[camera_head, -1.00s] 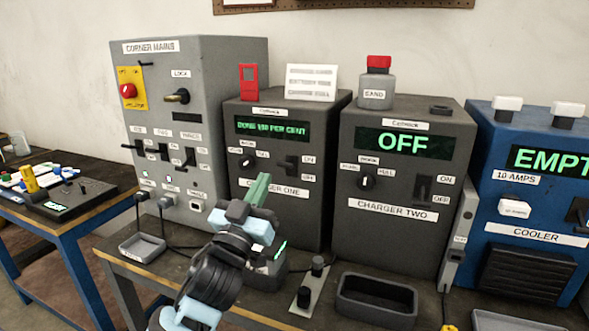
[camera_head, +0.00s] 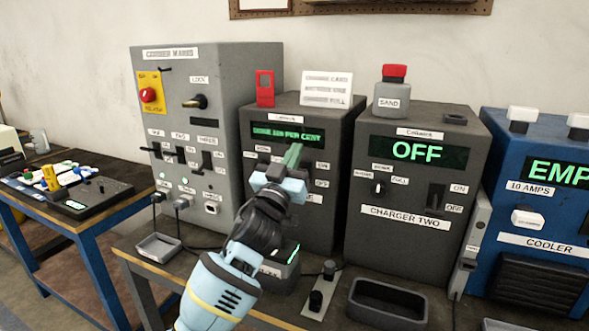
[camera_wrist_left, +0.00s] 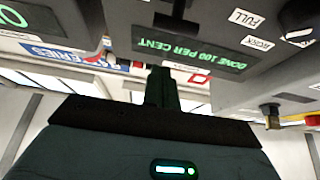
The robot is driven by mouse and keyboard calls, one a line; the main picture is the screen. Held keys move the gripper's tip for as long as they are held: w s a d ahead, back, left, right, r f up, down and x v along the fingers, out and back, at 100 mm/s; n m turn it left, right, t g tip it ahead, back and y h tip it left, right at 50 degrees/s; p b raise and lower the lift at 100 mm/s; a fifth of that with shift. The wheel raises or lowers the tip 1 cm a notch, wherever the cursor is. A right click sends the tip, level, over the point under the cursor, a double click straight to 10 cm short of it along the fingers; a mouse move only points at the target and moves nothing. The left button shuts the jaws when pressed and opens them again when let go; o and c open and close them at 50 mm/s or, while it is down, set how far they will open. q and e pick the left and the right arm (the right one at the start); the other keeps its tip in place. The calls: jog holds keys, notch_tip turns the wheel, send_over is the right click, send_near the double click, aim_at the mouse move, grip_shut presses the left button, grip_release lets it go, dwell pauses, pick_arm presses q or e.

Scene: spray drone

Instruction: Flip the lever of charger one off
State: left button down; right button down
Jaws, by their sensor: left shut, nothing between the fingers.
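Charger one (camera_head: 348,129) is the dark grey box between the corner mains cabinet and charger two. Its green display reads "DONE 100 PER CENT" in the wrist view (camera_wrist_left: 190,52), upside down. My left gripper (camera_head: 293,155) is shut and empty, its greenish fingers pointing up in front of charger one's panel, just below the display. The fingers (camera_wrist_left: 162,88) also show in the wrist view. The gripper hides most of the lever area beside the ON and OFF labels, so I cannot tell the lever's position or whether I touch it. My right gripper is out of view.
Charger two (camera_head: 400,245) stands to the right, its display reading OFF. The corner mains cabinet (camera_head: 225,120) stands to the left. A grey tray (camera_head: 158,248), a black bin (camera_head: 386,303) and a small switch plate (camera_head: 322,290) are on the bench in front.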

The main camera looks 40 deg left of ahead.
pick_arm(q)
jog(key=f, duration=0.4)
jog(key=shift+w+f+b, duration=0.1)
jog(key=shift+w+b, duration=0.1)
jog(key=shift+b, duration=0.15)
jog(key=f, duration=0.1)
jog(key=f+b, duration=0.1)
jog(key=f, duration=0.1)
jog(key=shift+s, duration=0.3)
jog(key=shift+d+r, duration=0.1)
jog(key=shift+r, duration=0.05)
